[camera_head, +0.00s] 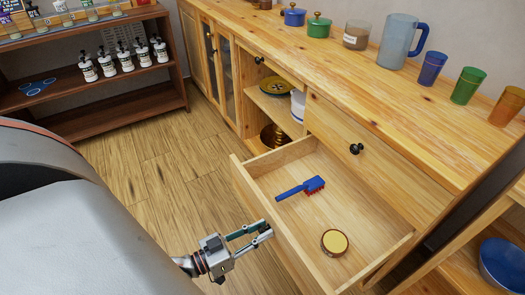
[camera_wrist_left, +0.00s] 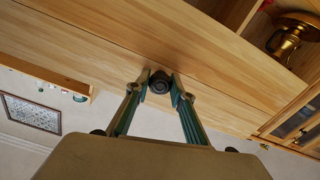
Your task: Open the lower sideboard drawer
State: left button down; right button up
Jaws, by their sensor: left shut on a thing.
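The lower sideboard drawer (camera_head: 268,213) stands pulled well out of the light wood sideboard (camera_head: 385,130). A blue brush with red bristles (camera_head: 302,188) and a round tin with a yellowish top (camera_head: 334,242) lie on its floor. My left gripper (camera_head: 264,231) is at the outer side of the drawer front. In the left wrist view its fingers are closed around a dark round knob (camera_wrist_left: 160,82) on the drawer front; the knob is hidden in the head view. My right gripper is not in view.
The upper drawer with a black knob (camera_head: 356,148) is shut above the open one. Pots, a pitcher (camera_head: 397,42) and cups stand on the sideboard top. A dark shelf with bottles (camera_head: 123,58) is at the left. An open shelf with a blue bowl (camera_head: 503,264) is at the right.

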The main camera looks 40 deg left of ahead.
pick_arm(q)
jog(key=shift+f, duration=0.1)
jog(key=c, duration=1.7)
grip_release()
jog(key=v, duration=1.2)
